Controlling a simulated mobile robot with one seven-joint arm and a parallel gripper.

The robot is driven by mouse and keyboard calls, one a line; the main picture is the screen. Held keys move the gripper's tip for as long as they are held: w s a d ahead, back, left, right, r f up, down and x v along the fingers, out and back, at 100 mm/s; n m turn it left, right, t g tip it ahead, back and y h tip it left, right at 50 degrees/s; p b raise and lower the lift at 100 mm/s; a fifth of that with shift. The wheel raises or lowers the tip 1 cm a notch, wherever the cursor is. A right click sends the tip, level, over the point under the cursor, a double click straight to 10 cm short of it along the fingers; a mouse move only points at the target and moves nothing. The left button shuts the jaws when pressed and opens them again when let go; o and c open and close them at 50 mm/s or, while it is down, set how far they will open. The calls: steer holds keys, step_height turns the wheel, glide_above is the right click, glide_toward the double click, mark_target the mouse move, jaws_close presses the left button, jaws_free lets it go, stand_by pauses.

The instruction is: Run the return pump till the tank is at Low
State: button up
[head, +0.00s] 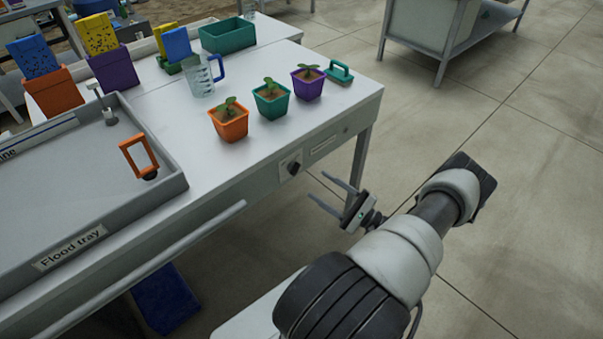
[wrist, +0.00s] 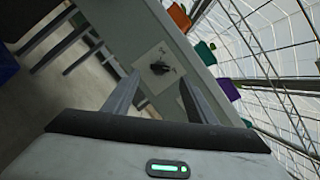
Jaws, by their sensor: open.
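A black rotary knob on a pale plate (head: 291,167) sits on the front face of the bench, right of the flood tray. It also shows in the wrist view (wrist: 160,68), beyond and between my fingers. My gripper (head: 325,191) is open and empty, a short way right of the knob and apart from it. The grey flood tray (head: 65,251), labelled "Flood tray", lies on the bench at left. A blue container (head: 165,298) is partly visible under the bench; I cannot tell whether it is the tank. No level mark is readable.
Orange (head: 230,123), teal (head: 271,102) and purple (head: 308,84) seedling pots stand on the bench (head: 185,135) near a clear jug (head: 202,77). An orange-framed handle (head: 139,155) stands in the tray. A grey rail (head: 150,264) runs along the bench front.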

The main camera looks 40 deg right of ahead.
mark_target(297, 171)
steer(key=x, duration=0.8)
steer(key=shift+w, duration=0.1)
steer(key=shift+c, duration=0.3)
steer(key=c, duration=1)
